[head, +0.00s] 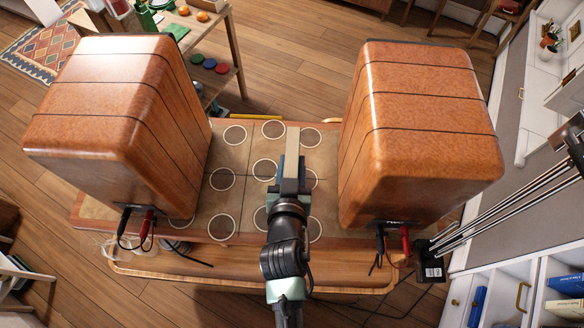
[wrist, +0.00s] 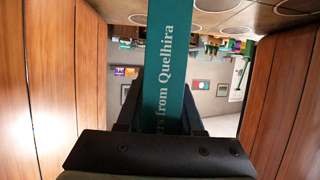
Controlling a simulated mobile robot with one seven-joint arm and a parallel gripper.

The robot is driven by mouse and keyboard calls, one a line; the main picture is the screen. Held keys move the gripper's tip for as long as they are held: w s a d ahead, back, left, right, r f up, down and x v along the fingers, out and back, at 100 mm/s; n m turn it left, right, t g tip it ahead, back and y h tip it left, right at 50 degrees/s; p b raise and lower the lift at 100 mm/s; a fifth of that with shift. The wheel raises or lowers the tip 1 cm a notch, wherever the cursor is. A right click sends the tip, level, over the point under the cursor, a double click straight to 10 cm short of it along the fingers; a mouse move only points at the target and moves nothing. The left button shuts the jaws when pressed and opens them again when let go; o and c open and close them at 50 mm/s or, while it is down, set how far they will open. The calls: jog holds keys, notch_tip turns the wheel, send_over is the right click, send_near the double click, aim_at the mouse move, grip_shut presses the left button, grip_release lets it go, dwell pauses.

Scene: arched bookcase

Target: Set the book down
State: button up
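The book (head: 292,145) stands edge-on in the head view, a narrow pale strip between two wooden cabinets, above the table top (head: 234,236). In the wrist view its teal spine (wrist: 166,60) shows white lettering that ends in "from Quelhira". My gripper (head: 290,178) is shut on the book; its dark fingers flank the spine in the wrist view (wrist: 160,118). I cannot tell whether the book's lower edge touches the table.
A large wooden cabinet (head: 125,110) stands to the left and another (head: 415,130) to the right, with a gap around my gripper. Cables (head: 147,225) hang from their near sides. A shelf with coloured discs (head: 209,63) is behind. White drawers and shelving (head: 500,290) are at right.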

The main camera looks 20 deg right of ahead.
grip_shut()
jog(key=shift+r, duration=0.1)
